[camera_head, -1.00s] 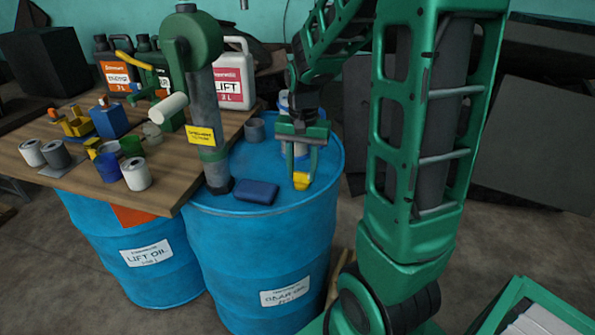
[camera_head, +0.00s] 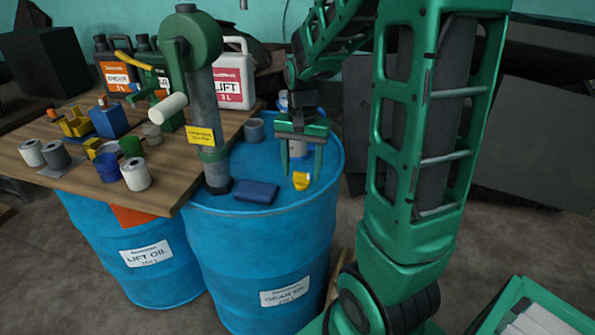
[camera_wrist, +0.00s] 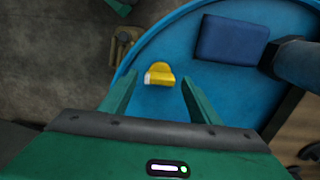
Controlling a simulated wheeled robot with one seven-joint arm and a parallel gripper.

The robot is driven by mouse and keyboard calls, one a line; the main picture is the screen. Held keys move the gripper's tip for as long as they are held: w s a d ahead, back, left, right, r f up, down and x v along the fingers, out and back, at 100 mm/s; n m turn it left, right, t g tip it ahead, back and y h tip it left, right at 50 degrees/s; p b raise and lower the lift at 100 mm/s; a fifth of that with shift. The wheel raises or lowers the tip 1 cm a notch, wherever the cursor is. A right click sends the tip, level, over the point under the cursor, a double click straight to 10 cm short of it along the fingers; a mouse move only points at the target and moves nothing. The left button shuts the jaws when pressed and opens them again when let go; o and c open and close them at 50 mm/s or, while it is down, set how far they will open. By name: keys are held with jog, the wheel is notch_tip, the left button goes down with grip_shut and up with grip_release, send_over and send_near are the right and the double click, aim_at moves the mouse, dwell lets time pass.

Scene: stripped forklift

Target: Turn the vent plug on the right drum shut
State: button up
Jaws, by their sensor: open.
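The right drum (camera_head: 265,295) is blue with a gear oil label. The vent plug (camera_head: 301,181) is a small yellow piece on the drum's top, near its right front rim. In the wrist view the yellow plug (camera_wrist: 160,75) lies just beyond my fingertips and between their lines, with a pale patch on its left end. My gripper (camera_head: 302,168) is open and empty above the drum top, its fingers pointing down. In the wrist view the two fingers of my gripper (camera_wrist: 160,80) stand apart on either side of the plug, not touching it.
A hand pump (camera_head: 207,120) with a crank rises from the drum's left side. A dark blue block (camera_head: 256,192) lies left of the plug. A grey cup (camera_head: 254,130) stands behind. A wooden board (camera_head: 170,185) with cans adjoins at left.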

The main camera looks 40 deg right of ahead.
aim_at(301, 173)
notch_tip(301, 173, up, 10)
dwell(0.4)
dwell(0.4)
jog(key=s+f+n, duration=0.2)
jog(key=s, duration=0.8)
jog(key=s+a+f+n, duration=0.1)
jog(key=s+f+n, duration=0.1)
jog(key=s, duration=0.8)
jog(key=shift+s+a+f, duration=0.15)
jog(key=shift+s+f, duration=0.25)
jog(key=shift+f, duration=0.3)
